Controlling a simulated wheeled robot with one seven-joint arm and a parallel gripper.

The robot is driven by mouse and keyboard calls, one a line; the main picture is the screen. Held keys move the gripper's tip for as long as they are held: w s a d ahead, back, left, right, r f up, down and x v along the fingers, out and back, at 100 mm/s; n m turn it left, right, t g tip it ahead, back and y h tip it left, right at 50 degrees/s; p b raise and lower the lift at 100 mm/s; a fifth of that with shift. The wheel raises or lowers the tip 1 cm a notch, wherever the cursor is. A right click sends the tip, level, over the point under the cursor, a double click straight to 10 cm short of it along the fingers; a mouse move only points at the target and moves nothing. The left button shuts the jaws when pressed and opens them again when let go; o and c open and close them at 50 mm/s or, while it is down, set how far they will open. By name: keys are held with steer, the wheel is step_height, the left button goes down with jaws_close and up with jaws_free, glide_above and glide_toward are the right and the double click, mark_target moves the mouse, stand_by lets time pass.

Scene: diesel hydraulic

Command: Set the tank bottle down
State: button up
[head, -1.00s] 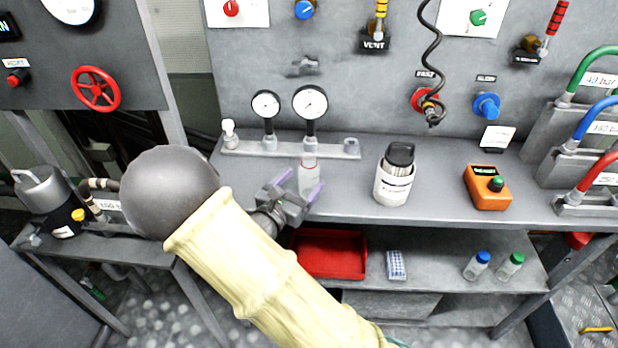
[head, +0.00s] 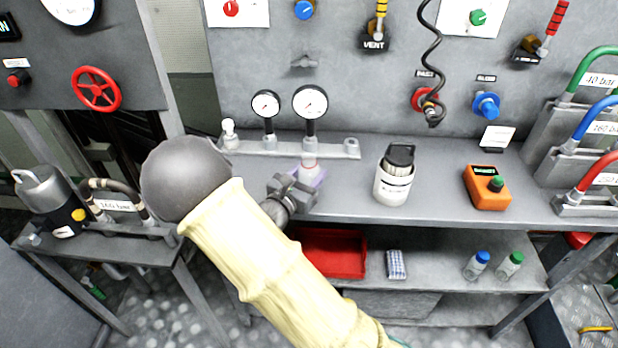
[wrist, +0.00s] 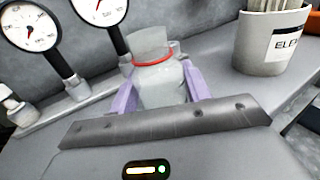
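The tank bottle (wrist: 160,82) is a clear, pale bottle with a grey top and a red ring at its neck. In the wrist view it stands upright between the two lilac fingers of my gripper (wrist: 160,90), which lie close against its sides. In the head view my gripper (head: 305,182) is at the bench's front edge, with the bottle (head: 310,169) just beyond it, below the larger gauge. My gripper partly hides the bottle's lower part, so I cannot tell whether its base touches the bench (head: 345,190).
Two gauges (head: 310,102) on a grey manifold (head: 335,149) stand behind the bottle. To the right are a white labelled container (head: 393,186) and an orange device (head: 487,188). A red tray (head: 335,258) lies on the shelf below. The bench between bottle and container is clear.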

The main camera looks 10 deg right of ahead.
mark_target(309, 157)
steer(key=c, duration=0.5)
step_height(309, 157, up, 10)
steer(key=shift+p, duration=0.55)
